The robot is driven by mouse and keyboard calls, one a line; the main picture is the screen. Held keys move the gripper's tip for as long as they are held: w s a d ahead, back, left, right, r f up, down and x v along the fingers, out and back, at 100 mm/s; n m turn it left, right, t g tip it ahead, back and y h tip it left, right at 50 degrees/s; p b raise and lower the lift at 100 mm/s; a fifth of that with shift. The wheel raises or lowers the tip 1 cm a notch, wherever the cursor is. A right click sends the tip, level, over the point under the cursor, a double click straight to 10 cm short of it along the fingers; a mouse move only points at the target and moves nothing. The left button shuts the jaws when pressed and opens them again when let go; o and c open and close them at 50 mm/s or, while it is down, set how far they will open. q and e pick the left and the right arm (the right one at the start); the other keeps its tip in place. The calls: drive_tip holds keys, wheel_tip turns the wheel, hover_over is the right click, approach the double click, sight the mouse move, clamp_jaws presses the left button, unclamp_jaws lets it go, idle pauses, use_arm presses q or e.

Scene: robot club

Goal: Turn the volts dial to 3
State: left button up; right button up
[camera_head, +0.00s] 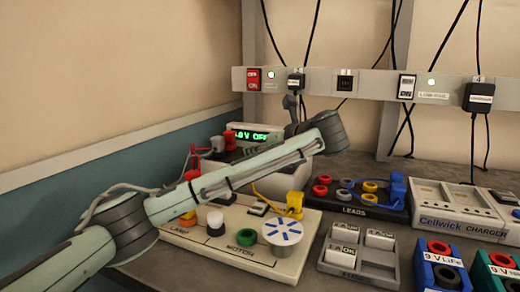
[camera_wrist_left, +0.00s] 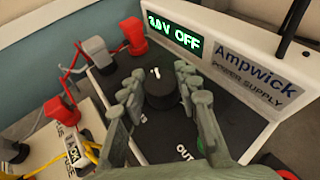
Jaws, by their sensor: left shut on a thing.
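The volts dial (camera_wrist_left: 160,96) is a round black knob with a white mark, on the dark sloping face of the Ampwick power supply (camera_wrist_left: 262,75). The mark points toward the display side. My left gripper (camera_wrist_left: 157,84) has one finger on each side of the dial and is shut on it. The green display (camera_wrist_left: 174,33) seems to read 3.0 V OFF, though the first digit is a little unclear. In the head view the power supply (camera_head: 254,127) is partly behind my left arm, which hides the dial and fingers. My right gripper is not in view.
Red and grey plugs with leads (camera_wrist_left: 132,32) stand at the left of the supply. In front is a motor and lamp board (camera_head: 262,262). A leads tray (camera_head: 375,211), a fuse holder (camera_head: 345,265) and a charger (camera_head: 462,214) lie to the right.

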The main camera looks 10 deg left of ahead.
use_arm(q)
drive_tip(key=shift+r, duration=0.15)
drive_tip(key=o, duration=1.2)
drive_tip(key=shift+c, duration=0.2)
wheel_tip(320, 180, up, 10)
drive_tip(key=shift+f, duration=0.1)
